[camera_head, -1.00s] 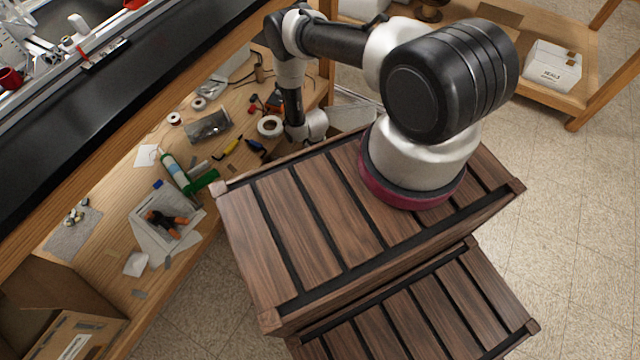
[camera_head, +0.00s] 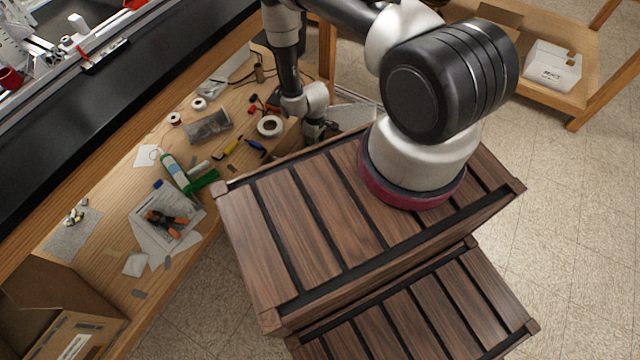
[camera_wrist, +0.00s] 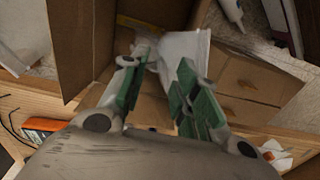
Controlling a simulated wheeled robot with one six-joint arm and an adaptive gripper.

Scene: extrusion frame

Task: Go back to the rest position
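My gripper (camera_wrist: 160,85) shows in the wrist view with its two green-padded fingers apart. It looks open, with a gap between the pads. A white cup-like object (camera_wrist: 184,48) shows by the fingertips, partly behind the right finger; I see no grip on it. In the head view my arm reaches out over the wooden crate and bends down beside the workbench. The wrist end hangs low at the crate's far edge, and the fingers are hidden there.
The slatted wooden crate (camera_head: 300,232) lies in front. A cardboard box (camera_head: 50,325) is at lower left, and a white box (camera_head: 552,66) sits on the right shelf. The floor at right is clear.

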